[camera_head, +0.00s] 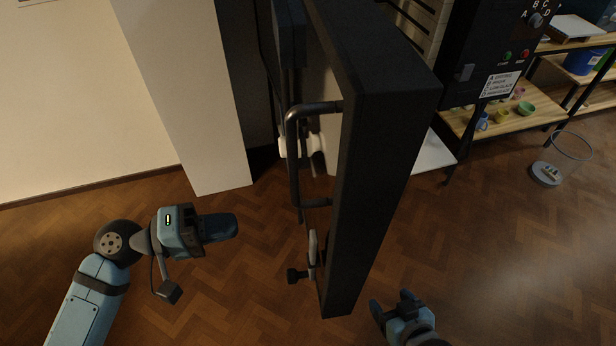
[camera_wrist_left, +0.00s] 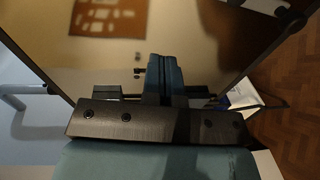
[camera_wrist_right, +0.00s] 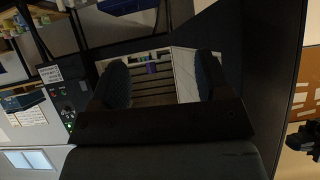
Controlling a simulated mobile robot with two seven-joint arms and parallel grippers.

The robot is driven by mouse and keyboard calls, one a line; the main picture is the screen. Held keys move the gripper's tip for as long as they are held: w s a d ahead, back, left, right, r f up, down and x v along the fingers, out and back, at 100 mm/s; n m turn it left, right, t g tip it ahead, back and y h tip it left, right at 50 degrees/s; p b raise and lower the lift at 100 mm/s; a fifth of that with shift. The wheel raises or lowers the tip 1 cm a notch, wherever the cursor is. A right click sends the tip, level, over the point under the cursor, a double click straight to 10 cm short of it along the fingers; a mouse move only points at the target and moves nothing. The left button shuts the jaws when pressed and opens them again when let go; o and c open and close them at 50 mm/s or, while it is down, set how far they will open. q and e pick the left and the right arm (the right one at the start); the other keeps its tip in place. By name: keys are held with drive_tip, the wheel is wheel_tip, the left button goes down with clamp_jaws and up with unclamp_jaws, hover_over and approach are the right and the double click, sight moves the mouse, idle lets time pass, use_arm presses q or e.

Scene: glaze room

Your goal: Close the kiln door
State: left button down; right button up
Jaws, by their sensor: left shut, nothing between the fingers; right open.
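The kiln door (camera_head: 375,130) is a thick black slab standing swung open in the middle of the head view. My right gripper (camera_head: 392,300) is low, to the right of the door's bottom edge. In the right wrist view its fingers (camera_wrist_right: 160,85) are spread with nothing between them.
A white pillar (camera_head: 185,90) stands left of the door. Wooden shelves (camera_head: 520,115) with small colored pots are at the right. A round grey object with a wire loop (camera_head: 546,174) is on the floor. The parquet floor at the lower right is clear.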

sight(309, 205)
use_arm(q)
drive_tip(key=shift+g+h, duration=0.6)
drive_tip(key=d+r+p, duration=0.1)
drive_tip(key=d, duration=0.3)
drive_tip(key=w+d+r+p, duration=0.1)
drive_tip(key=d, duration=0.4)
drive_tip(key=d+r+p, duration=0.1)
drive_tip(key=d+r, duration=0.1)
drive_tip(key=d, duration=0.2)
drive_tip(key=shift+w+d+p, duration=0.15)
drive_tip(key=shift+d+p, duration=0.2)
drive_tip(key=shift+d, duration=0.1)
